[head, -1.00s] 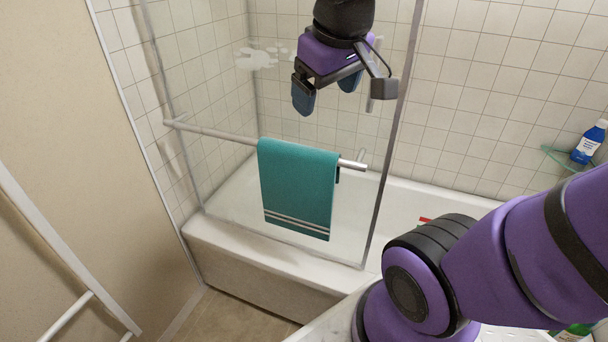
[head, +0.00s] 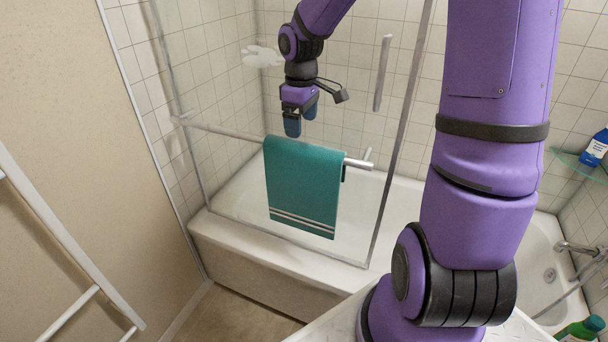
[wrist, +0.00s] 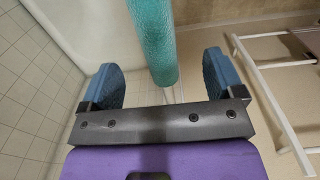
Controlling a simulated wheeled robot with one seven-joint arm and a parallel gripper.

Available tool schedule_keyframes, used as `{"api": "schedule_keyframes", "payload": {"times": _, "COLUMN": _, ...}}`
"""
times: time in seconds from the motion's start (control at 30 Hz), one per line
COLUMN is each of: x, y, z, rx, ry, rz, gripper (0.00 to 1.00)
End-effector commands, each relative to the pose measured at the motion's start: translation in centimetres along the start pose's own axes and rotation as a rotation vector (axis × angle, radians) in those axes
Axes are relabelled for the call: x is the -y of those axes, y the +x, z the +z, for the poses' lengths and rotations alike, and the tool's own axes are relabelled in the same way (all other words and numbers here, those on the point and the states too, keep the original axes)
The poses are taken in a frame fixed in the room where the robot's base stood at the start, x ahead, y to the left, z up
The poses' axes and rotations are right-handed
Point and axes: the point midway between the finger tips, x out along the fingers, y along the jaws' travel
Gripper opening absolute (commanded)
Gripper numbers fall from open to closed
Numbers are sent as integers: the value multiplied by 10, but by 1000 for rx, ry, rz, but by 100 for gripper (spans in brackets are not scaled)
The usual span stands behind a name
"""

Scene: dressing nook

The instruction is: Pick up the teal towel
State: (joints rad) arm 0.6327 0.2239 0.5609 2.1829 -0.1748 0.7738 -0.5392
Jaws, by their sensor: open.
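The teal towel (head: 302,188) hangs folded over a white bar on the glass screen, with pale stripes near its lower edge. In the wrist view the towel (wrist: 154,40) runs down from the top edge and ends between my two blue fingers, slightly beyond them. My gripper (head: 301,122) is just above the towel's top edge in the head view, pointing down. It is open and empty, its fingers (wrist: 162,78) standing wide apart on either side of the towel's line. I cannot tell the exact gap between fingertips and towel.
The towel bar (head: 225,132) runs along the glass screen, in front of a white bathtub (head: 405,206). A white ladder rack (head: 62,235) stands at left. A blue bottle (head: 594,150) sits on a corner shelf; a green bottle (head: 582,330) is lower right.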

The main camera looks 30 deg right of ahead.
Motion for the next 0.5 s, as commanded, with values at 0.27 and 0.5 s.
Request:
{"api": "schedule_keyframes", "payload": {"times": 0.27, "x": -1, "y": 37, "z": -1, "rx": 1, "ry": -6, "rz": -8, "gripper": 87}}
{"api": "schedule_keyframes", "payload": {"times": 0.5, "x": -2, "y": 57, "z": 0, "rx": 0, "ry": -5, "rz": -4, "gripper": 87}}
